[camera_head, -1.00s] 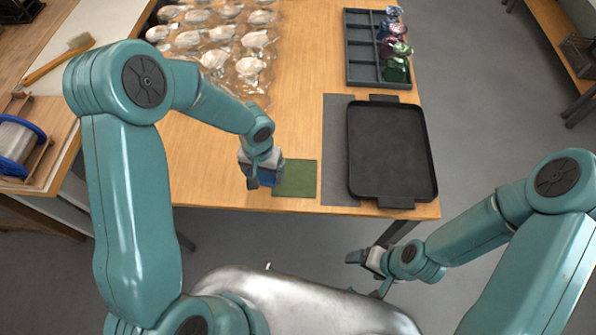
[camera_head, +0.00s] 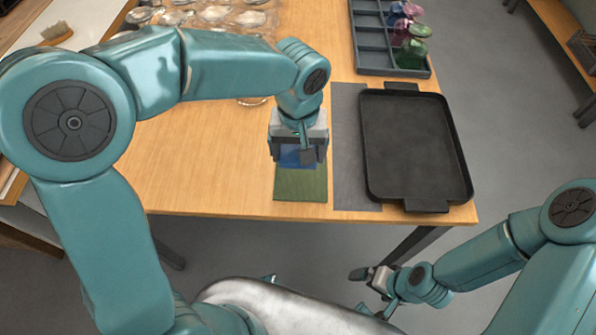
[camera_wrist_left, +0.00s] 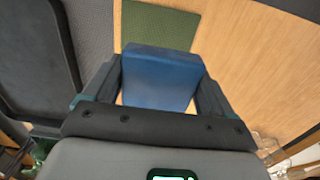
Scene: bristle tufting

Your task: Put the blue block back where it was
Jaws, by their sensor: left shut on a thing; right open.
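The blue block (camera_head: 297,157) is between the fingers of my left gripper (camera_head: 298,155), which is shut on it. It also shows in the left wrist view (camera_wrist_left: 158,78), with a finger on each side. In the head view the block overlaps the far part of the green mat (camera_head: 300,185); whether it touches the mat I cannot tell. In the left wrist view the green mat (camera_wrist_left: 158,27) shows beyond the block. My right gripper (camera_head: 370,275) is open and empty, off the table's front edge at the lower right.
A black tray (camera_head: 415,150) stands on the right of the table, next to a grey strip (camera_head: 350,190). A grey divided rack (camera_head: 370,45) with several coloured items is at the back. Clear glassy pieces (camera_head: 215,14) lie at the far left. The wooden table (camera_head: 210,180) is bare left of the mat.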

